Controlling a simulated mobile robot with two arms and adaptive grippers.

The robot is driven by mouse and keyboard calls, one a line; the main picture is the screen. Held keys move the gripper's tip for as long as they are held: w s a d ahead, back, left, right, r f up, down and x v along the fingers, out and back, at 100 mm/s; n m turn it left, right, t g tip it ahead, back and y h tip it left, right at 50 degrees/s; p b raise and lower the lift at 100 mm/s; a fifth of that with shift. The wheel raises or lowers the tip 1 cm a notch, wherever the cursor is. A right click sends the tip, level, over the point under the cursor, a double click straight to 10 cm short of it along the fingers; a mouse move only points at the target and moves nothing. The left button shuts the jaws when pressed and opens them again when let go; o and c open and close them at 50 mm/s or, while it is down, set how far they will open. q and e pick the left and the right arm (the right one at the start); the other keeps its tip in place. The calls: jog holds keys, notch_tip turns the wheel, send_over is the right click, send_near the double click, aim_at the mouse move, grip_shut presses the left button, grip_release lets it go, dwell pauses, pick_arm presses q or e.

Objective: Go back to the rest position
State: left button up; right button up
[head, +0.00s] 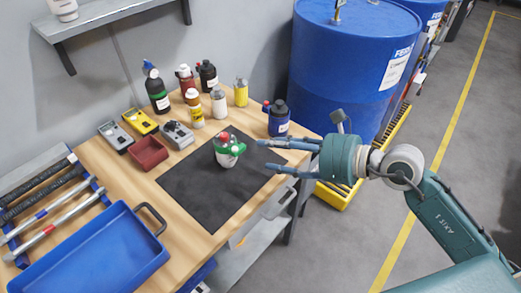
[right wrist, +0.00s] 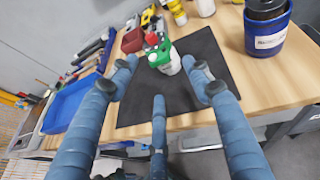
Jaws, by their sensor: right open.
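My right gripper (head: 268,160) reaches in from the right over the front right part of the workbench. Its fingers are spread and empty, and they point toward a small white bottle with a green top and red cap (head: 228,150). The bottle stands upright on a black mat (head: 197,192), apart from the fingers. In the right wrist view my right gripper (right wrist: 160,84) has its blue fingers wide apart. There the same bottle (right wrist: 162,55) shows beyond the fingertips, with nothing held. My left gripper is not in view.
A dark bottle in a blue holder (head: 279,122) stands close behind the fingers. Several bottles, meters and a red bin (head: 148,153) line the bench's back. A blue tray (head: 95,250) lies front left. Blue drums (head: 350,60) stand behind; floor at right is clear.

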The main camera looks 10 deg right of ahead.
jog(key=shift+s+d+r, duration=0.2)
jog(key=shift+s+d, duration=0.05)
jog(key=shift+s, duration=0.05)
